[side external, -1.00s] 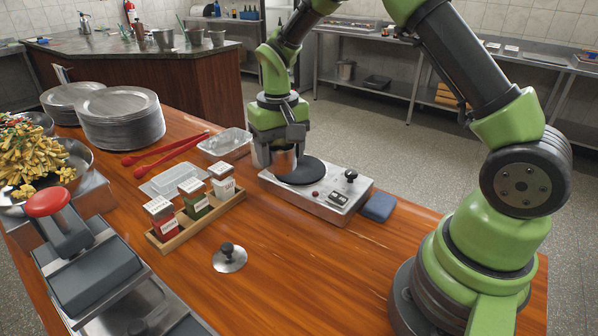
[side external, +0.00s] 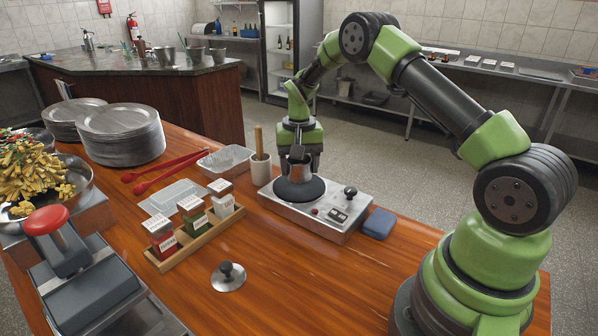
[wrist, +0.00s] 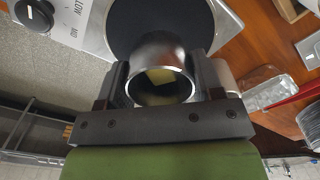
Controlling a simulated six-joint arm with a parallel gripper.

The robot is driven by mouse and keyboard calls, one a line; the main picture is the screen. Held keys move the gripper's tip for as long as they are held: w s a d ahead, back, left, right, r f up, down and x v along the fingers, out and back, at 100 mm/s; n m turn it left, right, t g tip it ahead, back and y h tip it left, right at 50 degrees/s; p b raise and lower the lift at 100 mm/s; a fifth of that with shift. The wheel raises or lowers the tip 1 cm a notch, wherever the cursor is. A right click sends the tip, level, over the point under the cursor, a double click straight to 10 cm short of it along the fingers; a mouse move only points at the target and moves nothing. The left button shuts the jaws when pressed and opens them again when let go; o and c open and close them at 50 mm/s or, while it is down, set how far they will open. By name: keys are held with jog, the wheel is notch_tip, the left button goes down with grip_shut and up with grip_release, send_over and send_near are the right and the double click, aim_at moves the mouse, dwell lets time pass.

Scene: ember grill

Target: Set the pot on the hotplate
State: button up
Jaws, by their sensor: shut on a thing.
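A small metal pot (side external: 299,172) is held between the fingers of my gripper (side external: 299,158) over the back part of the hotplate's round dark plate. The hotplate (side external: 292,210) is a silver box with a black knob and a red button on top. In the wrist view the pot (wrist: 160,52) sits between the two fingers (wrist: 160,85), its open mouth facing the camera with something yellowish inside. The dark plate (wrist: 150,18) shows beyond it. I cannot tell whether the pot's base touches the plate. A lid with a black knob (side external: 228,276) lies on the table.
A white crock with a wooden handle (side external: 260,168) stands close left of the hotplate. A blue cloth (side external: 379,223) lies at its right. A wooden rack of spice boxes (side external: 198,236), a foil tray (side external: 226,158) and red tongs (side external: 165,170) are farther left.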

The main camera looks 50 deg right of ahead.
jog(key=shift+f, duration=0.9)
jog(key=shift+f, duration=0.15)
jog(key=o, duration=1.1)
jog(key=shift+o, duration=0.2)
